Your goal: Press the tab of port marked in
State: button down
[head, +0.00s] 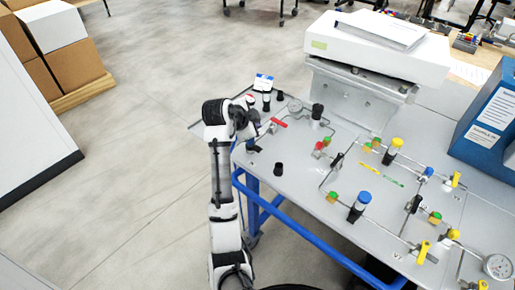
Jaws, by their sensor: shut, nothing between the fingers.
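The panel (305,170) is a grey tabletop board with thin metal tubes, valves and fittings. Small fittings with green and orange or red parts sit on it: one at left centre (333,197), one farther back (376,144), one at right (435,217). Any "in" marking is too small to read, so I cannot tell which port bears it or where its tab is. My gripper (254,147) is small in view at the panel's left edge, beneath my arm's dark wrist. It is shut and empty, apart from these coloured fittings.
A blue-capped cylinder (359,207) and a yellow-capped one (391,151) stand up from the panel. A gauge (498,267) lies at the right front. A blue rail (310,235) runs along the front. Open floor lies left.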

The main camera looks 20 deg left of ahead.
notch_tip(320, 180, down, 8)
jog(key=b, duration=0.3)
jog(key=shift+r+b, duration=0.15)
jog(key=shift+b, duration=0.15)
dwell(1.7)
jog(key=shift+f+b, duration=0.35)
jog(key=shift+f, duration=0.05)
jog(key=shift+f+b, duration=0.4)
jog(key=shift+f, duration=0.15)
dwell(0.5)
dwell(0.4)
jog(key=shift+r+p, duration=0.6)
jog(key=shift+r, duration=0.35)
jog(key=shift+r, duration=0.1)
jog(key=shift+r+p, duration=1.7)
jog(key=shift+r, duration=0.8)
jog(key=shift+f, duration=0.1)
